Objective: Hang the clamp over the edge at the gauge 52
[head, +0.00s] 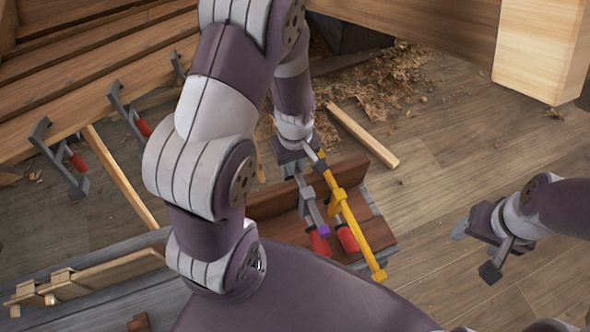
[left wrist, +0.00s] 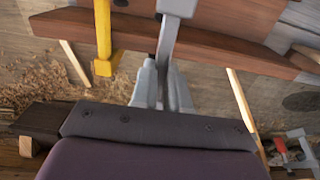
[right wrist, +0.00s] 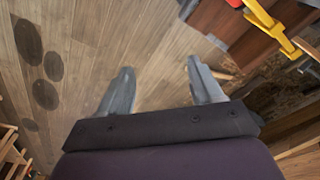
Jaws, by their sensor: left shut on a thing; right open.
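A grey bar clamp (head: 305,198) with a purple end and a red handle is at the reddish-brown wooden rack (head: 265,203). My left gripper (head: 300,168) is shut on its bar, which also shows between the fingers (left wrist: 162,88) in the left wrist view (left wrist: 167,45). Whether the clamp still touches the rack I cannot tell. A yellow clamp (head: 352,222) with a red handle is just to its right. My right gripper (head: 478,240) is open and empty over the floor at the right; its spread fingers (right wrist: 163,88) show in the right wrist view. I can read no gauge marking.
The planked hull (head: 90,90) is at the upper left, with several grey red-handled clamps (head: 60,158) along its edge. A light wooden strip (head: 120,178) slants below it. Wood shavings and a loose batten (head: 362,135) lie on the floor. A thick timber (head: 540,50) is at the upper right.

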